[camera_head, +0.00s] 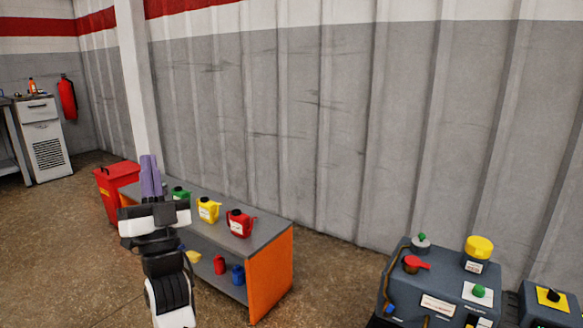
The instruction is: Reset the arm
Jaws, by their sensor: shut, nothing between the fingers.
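My gripper (151,178) shows at the lower left in the head view, at the end of my black and white arm. Its two purple fingers point up and lie together, with nothing held between them. The gripper stands in front of the left end of a low bench (262,234) and hides part of it. My arm rises from the bottom edge of the picture.
Green (181,194), yellow (208,210) and red (240,223) cans stand on the bench. Smaller containers sit on its lower shelf. A red bin (117,178) stands behind left. A control console (437,285) with buttons is at lower right. Floor between bench and console is clear.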

